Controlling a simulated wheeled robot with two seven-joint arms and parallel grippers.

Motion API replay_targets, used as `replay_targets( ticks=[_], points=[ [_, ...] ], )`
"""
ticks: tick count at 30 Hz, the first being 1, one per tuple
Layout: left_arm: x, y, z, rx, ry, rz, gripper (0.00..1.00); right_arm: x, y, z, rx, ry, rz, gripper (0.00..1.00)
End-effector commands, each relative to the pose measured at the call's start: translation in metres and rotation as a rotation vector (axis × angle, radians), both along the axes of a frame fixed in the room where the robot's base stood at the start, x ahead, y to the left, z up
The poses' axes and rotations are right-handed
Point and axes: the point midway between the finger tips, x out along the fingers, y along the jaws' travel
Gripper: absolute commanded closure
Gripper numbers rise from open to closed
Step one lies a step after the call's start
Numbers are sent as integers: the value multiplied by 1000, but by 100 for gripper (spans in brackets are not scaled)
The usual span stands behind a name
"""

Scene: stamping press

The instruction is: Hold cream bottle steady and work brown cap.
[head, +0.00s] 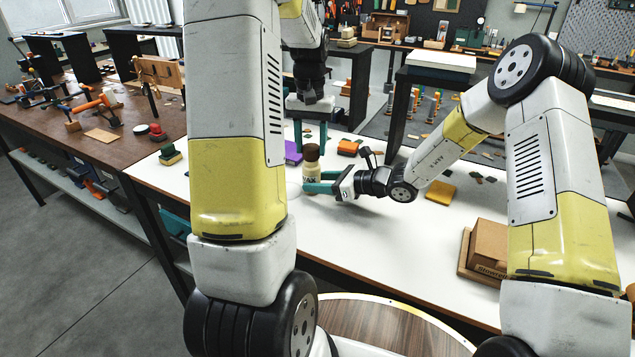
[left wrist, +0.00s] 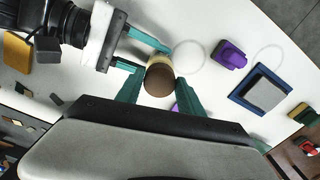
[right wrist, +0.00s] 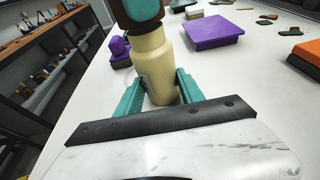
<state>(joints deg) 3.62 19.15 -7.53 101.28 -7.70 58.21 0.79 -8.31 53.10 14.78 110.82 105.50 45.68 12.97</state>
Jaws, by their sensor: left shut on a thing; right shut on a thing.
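The cream bottle (head: 311,177) stands upright on the white table, with dark lettering on its side. Its brown cap (head: 312,152) sits on top and also shows from above in the left wrist view (left wrist: 158,82). My left gripper (head: 310,146) points straight down from above, its teal fingers shut on the cap. My right gripper (head: 320,182) comes in low from the right, shut around the bottle's body. In the right wrist view the cream bottle (right wrist: 160,65) is between the teal fingers, and a left finger covers much of the cap.
A purple block (head: 292,153) and an orange block (head: 348,147) lie behind the bottle. The front middle of the table is clear.

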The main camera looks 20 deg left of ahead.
Motion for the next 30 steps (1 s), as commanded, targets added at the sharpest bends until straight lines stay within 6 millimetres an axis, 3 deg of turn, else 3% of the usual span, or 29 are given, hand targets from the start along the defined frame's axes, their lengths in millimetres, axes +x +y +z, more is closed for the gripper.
replay_targets(
  ticks=[1,25,30],
  points=[
    [0,0,-2,0,1,0,96,-2,-2,-6,-13,7,0,100],
    [0,0,-22,0,0,-5,96,-3,-2,-7,-14,9,1,100],
    [0,2,-22,0,-1,-322,96,-3,-2,-7,-14,9,1,100]
  ],
)
